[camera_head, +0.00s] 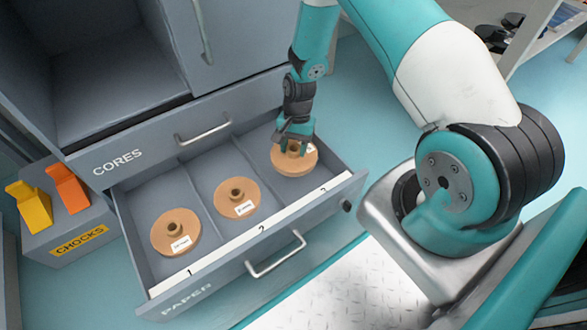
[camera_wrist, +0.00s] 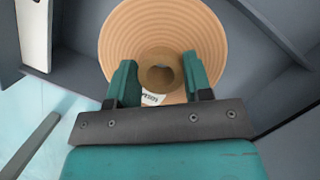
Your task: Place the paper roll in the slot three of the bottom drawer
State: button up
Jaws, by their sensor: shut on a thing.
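The bottom drawer (camera_head: 252,234), labelled PAPER, is pulled open and has slots marked 1, 2 and 3 from left to right. My gripper (camera_head: 294,142) is over slot three, at the right end. It is shut on the core of a tan paper roll (camera_head: 296,162), which is in or just above slot three; I cannot tell whether it touches the floor. In the wrist view the roll (camera_wrist: 120,45) lies flat below the green fingertips (camera_wrist: 157,75), which sit on either side of its hollow core. A white label on it is partly hidden.
One tan roll (camera_head: 170,236) lies in slot one and another (camera_head: 232,205) in slot two. Thin dividers separate the slots. The CORES drawer (camera_head: 125,150) above is shut. A CHOCKS box (camera_head: 70,235) with yellow and orange chocks stands at the left.

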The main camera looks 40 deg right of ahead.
aim_at(294, 162)
jog(key=shift+f+b, duration=1.55)
jog(key=shift+f, duration=1.9)
jog(key=shift+f, duration=0.15)
jog(key=o, duration=1)
